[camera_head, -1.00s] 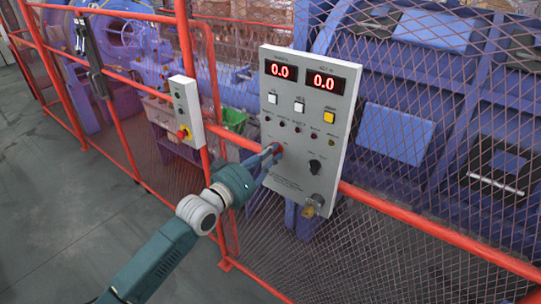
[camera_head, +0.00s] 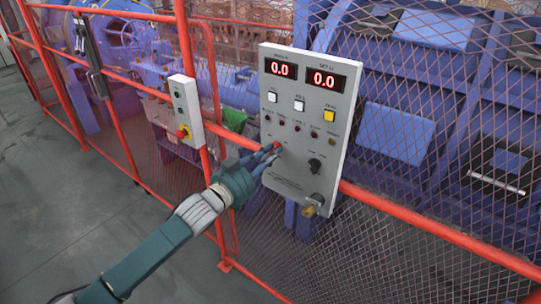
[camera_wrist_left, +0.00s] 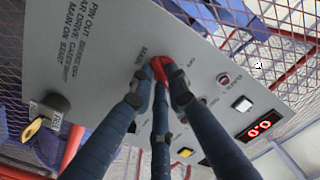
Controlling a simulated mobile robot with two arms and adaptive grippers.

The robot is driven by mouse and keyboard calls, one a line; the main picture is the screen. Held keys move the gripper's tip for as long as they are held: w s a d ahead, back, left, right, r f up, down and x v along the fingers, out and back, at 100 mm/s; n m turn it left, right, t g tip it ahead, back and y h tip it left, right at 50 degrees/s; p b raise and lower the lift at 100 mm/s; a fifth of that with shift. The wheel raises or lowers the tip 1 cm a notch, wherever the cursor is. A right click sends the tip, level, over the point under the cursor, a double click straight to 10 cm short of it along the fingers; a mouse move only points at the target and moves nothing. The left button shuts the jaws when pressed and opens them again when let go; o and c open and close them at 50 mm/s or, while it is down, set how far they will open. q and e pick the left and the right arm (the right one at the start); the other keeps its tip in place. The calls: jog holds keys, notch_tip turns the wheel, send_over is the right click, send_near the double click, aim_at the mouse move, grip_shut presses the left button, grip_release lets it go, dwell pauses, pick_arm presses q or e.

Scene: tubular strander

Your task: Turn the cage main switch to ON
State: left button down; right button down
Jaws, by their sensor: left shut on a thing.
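The grey control panel (camera_head: 300,130) hangs tilted on the red fence rail. A red knob (camera_head: 277,146) sits at its left side, below the row of small lamps, and is partly hidden by my fingers. In the left wrist view the red knob (camera_wrist_left: 161,63) lies between my fingertips, near a label that seems to read MAIN. My left gripper (camera_head: 271,151) is shut on this knob, with its fingers around it; it also shows in the left wrist view (camera_wrist_left: 158,72). The knob's exact position is hidden. My right gripper is not in view.
A black selector knob (camera_head: 314,165) and a key switch with a yellow tag (camera_head: 310,211) sit lower on the panel. Two red displays (camera_head: 304,76) read 0.0. A small box with a red stop button (camera_head: 183,132) hangs to the left. Mesh fence surrounds the panel.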

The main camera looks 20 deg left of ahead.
pick_arm(q)
jog(key=m, duration=0.3)
jog(key=shift+f, duration=0.2)
jog(key=shift+m, duration=0.4)
jog(key=c, duration=1.7)
grip_release()
jog(key=v, duration=1.2)
jog(key=shift+r, duration=0.1)
